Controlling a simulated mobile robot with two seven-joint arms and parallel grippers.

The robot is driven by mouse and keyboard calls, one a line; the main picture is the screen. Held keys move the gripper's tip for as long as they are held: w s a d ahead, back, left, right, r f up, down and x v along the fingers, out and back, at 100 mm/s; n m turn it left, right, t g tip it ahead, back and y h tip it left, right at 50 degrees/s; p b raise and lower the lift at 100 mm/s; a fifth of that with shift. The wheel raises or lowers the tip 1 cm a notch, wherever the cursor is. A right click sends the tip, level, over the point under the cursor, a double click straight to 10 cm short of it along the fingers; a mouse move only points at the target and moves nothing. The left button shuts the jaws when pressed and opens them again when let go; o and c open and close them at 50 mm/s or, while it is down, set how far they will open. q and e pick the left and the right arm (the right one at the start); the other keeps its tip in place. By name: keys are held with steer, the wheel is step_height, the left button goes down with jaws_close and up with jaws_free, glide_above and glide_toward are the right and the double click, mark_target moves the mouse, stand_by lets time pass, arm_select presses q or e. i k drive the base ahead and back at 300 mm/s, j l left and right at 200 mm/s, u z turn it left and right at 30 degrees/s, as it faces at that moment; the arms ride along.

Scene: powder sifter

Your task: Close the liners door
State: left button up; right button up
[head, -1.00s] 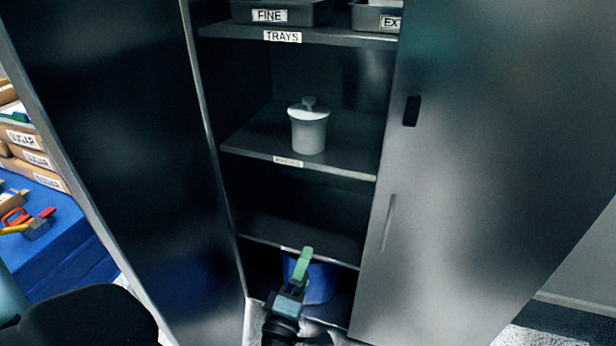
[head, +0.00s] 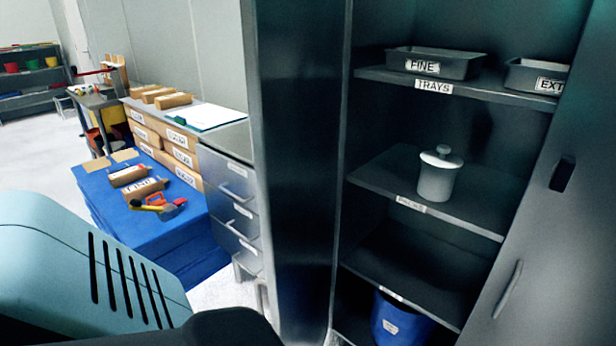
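A dark cabinet stands at the right, its front open and its shelves showing. Its left door (head: 295,170) stands swung open, seen at a steep angle along the left side of the opening. Its right door (head: 545,225) has a long handle and a small black latch; how far it is shut cannot be told. No label reading "liners" is legible, so I cannot tell which door is meant. A blue bin (head: 400,322) sits at the cabinet's bottom. Neither gripper is in view; only parts of my arm fill the lower left.
A lidded white pot (head: 438,174) stands on the middle shelf, with trays (head: 435,63) above. Left of the open door are a grey drawer unit (head: 232,195) and a blue-covered pallet (head: 160,240) with boxes and tools. Pale floor (head: 228,292) shows between them and the door.

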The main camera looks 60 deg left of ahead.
mark_target(294, 54)
steer(key=k+j+u, duration=0.2)
steer(key=j, duration=0.75)
steer(key=j+u, duration=0.25)
steer(key=j, duration=0.7)
